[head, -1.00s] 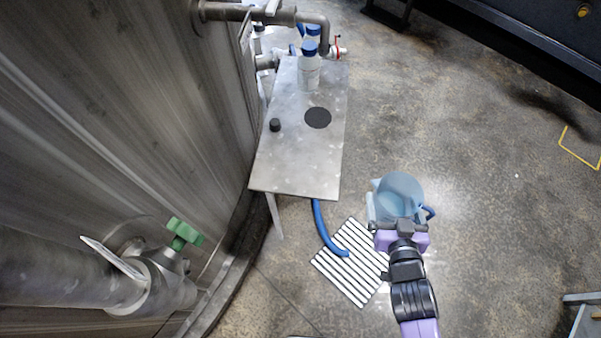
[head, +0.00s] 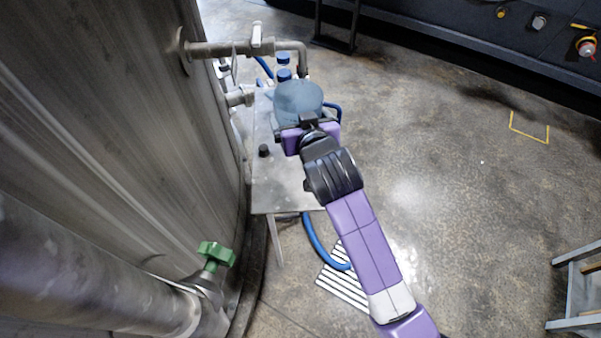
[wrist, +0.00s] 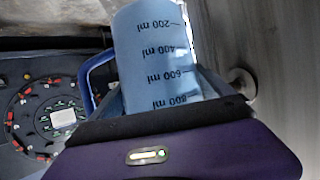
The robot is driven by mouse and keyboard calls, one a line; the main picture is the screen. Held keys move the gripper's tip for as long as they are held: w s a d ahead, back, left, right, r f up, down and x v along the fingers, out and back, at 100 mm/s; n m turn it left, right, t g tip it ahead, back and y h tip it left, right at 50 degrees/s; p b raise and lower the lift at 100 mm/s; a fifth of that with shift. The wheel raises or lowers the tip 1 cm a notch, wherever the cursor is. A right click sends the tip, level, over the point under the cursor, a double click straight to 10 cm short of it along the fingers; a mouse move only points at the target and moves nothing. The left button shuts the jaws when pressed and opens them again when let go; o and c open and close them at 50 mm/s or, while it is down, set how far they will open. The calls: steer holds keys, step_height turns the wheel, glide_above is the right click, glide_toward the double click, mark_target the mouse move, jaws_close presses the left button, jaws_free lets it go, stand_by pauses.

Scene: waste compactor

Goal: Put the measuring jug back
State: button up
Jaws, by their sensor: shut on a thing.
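The measuring jug (head: 298,98) is translucent blue with a dark blue handle on its right in the head view. My gripper (head: 308,124) is shut on its near side and holds it over the far half of the small steel table (head: 270,195). In the wrist view the jug (wrist: 152,45) sits between the fingers of my gripper (wrist: 165,95), its millilitre marks reading upside down. Whether the jug touches the table cannot be told. The round black spot on the tabletop is hidden behind the jug and arm.
White bottles with blue caps (head: 284,74) stand just beyond the jug. A small black knob (head: 263,151) is on the tabletop to the left. A metal pipe (head: 225,49) and large steel tank (head: 110,130) border the left side. Open floor (head: 430,190) lies to the right.

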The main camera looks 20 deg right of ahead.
steer(key=shift+d+f+b, duration=0.1)
steer(key=shift+f+b, duration=0.45)
steer(key=shift+f, duration=8.95)
steer(key=shift+f, duration=0.25)
steer(key=o, duration=1.8)
steer(key=shift+c, duration=0.2)
steer(key=shift+r, duration=0.1)
steer(key=shift+s+r, duration=0.1)
steer(key=v, duration=1.1)
steer(key=shift+s+r+b, duration=0.2)
steer(key=shift+s+b, duration=0.1)
steer(key=shift+s, duration=0.05)
steer(key=shift+s, duration=0.1)
